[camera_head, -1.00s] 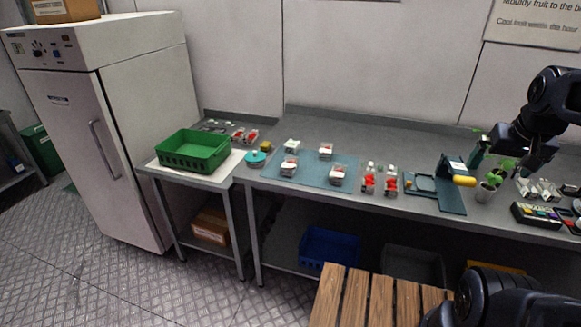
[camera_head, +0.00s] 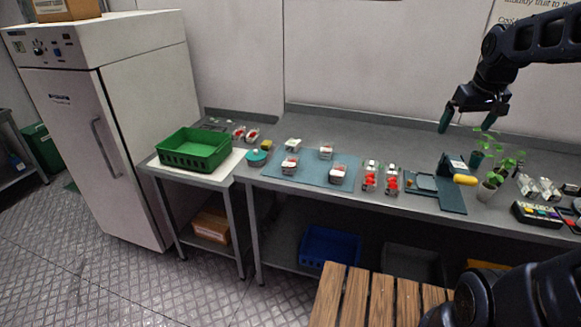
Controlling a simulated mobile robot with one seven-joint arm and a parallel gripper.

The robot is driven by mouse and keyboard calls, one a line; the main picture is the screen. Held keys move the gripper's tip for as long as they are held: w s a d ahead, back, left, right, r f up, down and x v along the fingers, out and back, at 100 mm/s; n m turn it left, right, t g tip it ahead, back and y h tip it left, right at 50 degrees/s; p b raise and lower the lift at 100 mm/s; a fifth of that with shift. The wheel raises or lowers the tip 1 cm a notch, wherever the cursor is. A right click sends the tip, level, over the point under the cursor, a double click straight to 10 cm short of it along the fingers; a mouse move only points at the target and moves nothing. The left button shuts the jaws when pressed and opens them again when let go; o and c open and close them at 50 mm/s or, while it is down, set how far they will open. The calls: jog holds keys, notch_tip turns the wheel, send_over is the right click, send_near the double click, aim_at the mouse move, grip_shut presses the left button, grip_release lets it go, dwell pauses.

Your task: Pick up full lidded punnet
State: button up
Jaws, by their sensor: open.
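Three punnets with red fruit and white tops stand on the blue mat (camera_head: 310,172): a left one (camera_head: 290,165), a back one (camera_head: 326,152) and a front right one (camera_head: 338,173). They look lidded, but are too small to be sure. Another small clear container (camera_head: 293,144) stands at the mat's back left edge. Red-filled punnets (camera_head: 370,178) stand right of the mat. My gripper (camera_head: 462,122) is open and empty, pointing down above the bench, to the right of the punnets and well apart from them.
A green crate (camera_head: 194,152) stands on the left side table. A teal device with a yellow handle (camera_head: 465,180), potted plants (camera_head: 488,188) and a keypad device (camera_head: 536,214) stand on the right of the bench. A white cabinet (camera_head: 130,150) is far left.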

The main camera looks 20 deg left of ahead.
jog(key=w+a+n+g, duration=0.1)
jog(key=w+a+n, duration=0.3)
jog(key=w+a, duration=0.65)
jog(key=n+g, duration=0.3)
jog(key=n, duration=0.7)
send_over(291, 160)
notch_tip(291, 160, down, 22)
jog(key=f, duration=0.1)
jog(key=shift+s+a+f, duration=0.15)
jog(key=shift+f, duration=0.05)
notch_tip(291, 160, down, 10)
jog(key=shift+f, duration=0.15)
jog(key=c, duration=0.7)
